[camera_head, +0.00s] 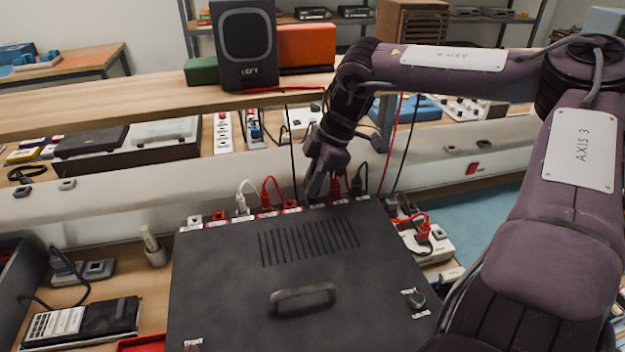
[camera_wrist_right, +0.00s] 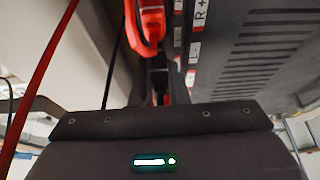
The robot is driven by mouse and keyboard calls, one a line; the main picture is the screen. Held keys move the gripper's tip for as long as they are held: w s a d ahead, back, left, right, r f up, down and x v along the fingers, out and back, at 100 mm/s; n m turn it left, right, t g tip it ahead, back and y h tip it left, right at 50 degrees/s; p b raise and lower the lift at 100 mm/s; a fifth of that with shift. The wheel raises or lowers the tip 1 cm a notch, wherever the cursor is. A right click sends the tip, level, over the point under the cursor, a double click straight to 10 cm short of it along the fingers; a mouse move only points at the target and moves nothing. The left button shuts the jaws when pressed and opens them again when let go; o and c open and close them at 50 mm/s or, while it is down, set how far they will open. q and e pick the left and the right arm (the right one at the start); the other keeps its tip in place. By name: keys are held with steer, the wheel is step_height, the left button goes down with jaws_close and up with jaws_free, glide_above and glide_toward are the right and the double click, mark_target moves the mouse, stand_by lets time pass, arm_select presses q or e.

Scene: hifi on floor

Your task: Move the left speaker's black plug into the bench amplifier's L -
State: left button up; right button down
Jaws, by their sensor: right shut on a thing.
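The bench amplifier (camera_head: 235,290) is a flat black box with a row of labelled terminals along its far edge. My right gripper (camera_head: 318,190) is at that edge, just left of a red plug (camera_head: 336,190) and a black plug (camera_head: 357,182). In the right wrist view the dark fingers (camera_wrist_right: 158,75) are shut on a dark plug, mostly hidden. A red plug (camera_wrist_right: 150,22) stands just beyond them, near the R+ label. A black cable runs down beside the gripper. The left speaker (camera_head: 246,45) stands on the shelf. My left gripper is not in view.
A white plug (camera_head: 242,203) and a red plug (camera_head: 266,196) occupy terminals farther left. A low grey wall (camera_head: 130,205) runs behind the amplifier. A power strip with a red plug (camera_head: 425,230) is at the right. Hanging red and black cables cross near my right arm.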

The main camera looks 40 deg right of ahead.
steer(key=shift+f+b, duration=0.4)
steer(key=shift+f, duration=0.45)
stand_by(2.3)
steer(key=c, duration=1.3)
jaws_free()
steer(key=p+v, duration=0.1)
steer(key=v, duration=0.3)
steer(key=a+p+v, duration=0.1)
steer(key=p+v, duration=0.1)
steer(key=v, duration=0.2)
steer(key=w+p+v, duration=0.1)
steer(key=p+v, duration=0.1)
steer(key=v, duration=0.2)
steer(key=shift+s+a+r, duration=0.1)
steer(key=shift+a+r, duration=0.15)
steer(key=shift+r, duration=0.3)
steer(key=shift+f, duration=0.1)
